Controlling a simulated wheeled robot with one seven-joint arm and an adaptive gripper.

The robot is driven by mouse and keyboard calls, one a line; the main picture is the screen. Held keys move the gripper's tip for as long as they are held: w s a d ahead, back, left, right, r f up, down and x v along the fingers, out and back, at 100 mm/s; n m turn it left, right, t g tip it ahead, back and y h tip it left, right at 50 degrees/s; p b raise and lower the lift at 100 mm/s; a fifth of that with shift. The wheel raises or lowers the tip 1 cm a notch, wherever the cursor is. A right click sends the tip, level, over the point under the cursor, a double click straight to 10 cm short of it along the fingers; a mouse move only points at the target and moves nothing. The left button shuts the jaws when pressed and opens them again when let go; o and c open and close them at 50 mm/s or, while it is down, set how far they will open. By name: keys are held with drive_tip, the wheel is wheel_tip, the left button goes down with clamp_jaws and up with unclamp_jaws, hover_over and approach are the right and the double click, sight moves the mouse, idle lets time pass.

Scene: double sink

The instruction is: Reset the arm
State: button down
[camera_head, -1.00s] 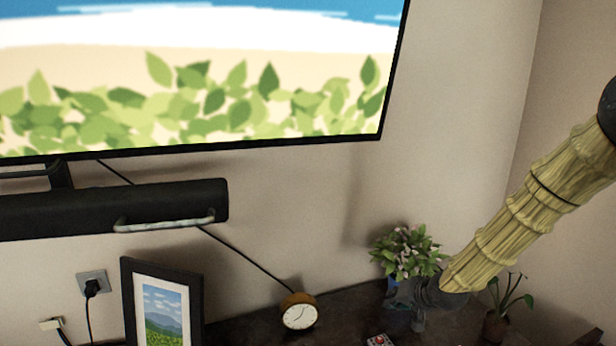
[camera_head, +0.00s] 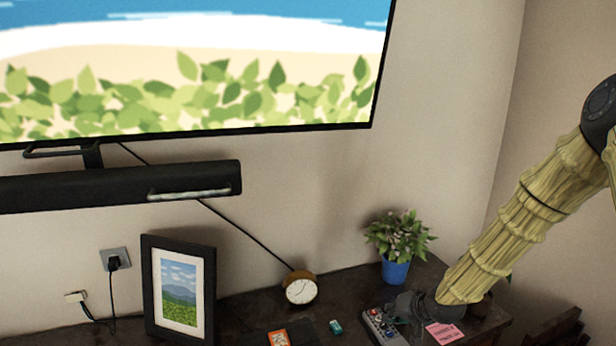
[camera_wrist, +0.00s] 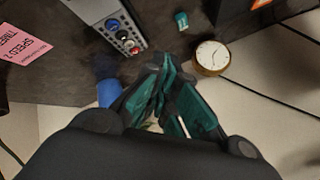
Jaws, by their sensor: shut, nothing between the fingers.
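My arm (camera_head: 510,225) reaches down from the upper right in the head view, its links covered in a bamboo-like texture. Its dark wrist (camera_head: 440,305) is low over the right part of the dark table. My gripper (camera_wrist: 163,75) shows in the wrist view with dark and teal fingers, closed together and empty. A grey box with knobs (camera_wrist: 118,30) lies just beyond the fingertips; it also shows in the head view (camera_head: 382,325) beside the wrist. I cannot tell the exact gap between them.
A blue-potted plant (camera_head: 396,270) stands close behind the wrist. A clock (camera_head: 300,288), a picture frame (camera_head: 180,290), a small teal item (camera_head: 336,327), an orange item (camera_head: 278,338) and a pink note (camera_head: 445,333) are on the table. A television (camera_head: 200,70) and soundbar (camera_head: 120,187) are above.

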drive_tip(key=s+a+f+g+b, duration=0.2)
drive_tip(key=s+f+b, duration=0.1)
drive_tip(key=s+f, duration=0.95)
drive_tip(key=s+f+n+g+h+b, duration=0.1)
drive_tip(key=s+f+g+b, duration=0.1)
drive_tip(key=s+f, duration=0.5)
drive_tip(key=s+d+f+n+g+h+b, duration=0.1)
drive_tip(key=s+f+g+b, duration=0.1)
drive_tip(key=s+f, duration=0.6)
drive_tip(key=s+f+n+g+h+b, duration=0.1)
drive_tip(key=s+f, duration=0.6)
drive_tip(key=s, duration=1.2)
drive_tip(key=shift+d+f+g+h+b, duration=0.15)
drive_tip(key=shift+d+g+h+b, duration=0.25)
drive_tip(key=shift+b, duration=0.2)
drive_tip(key=shift+s, duration=0.1)
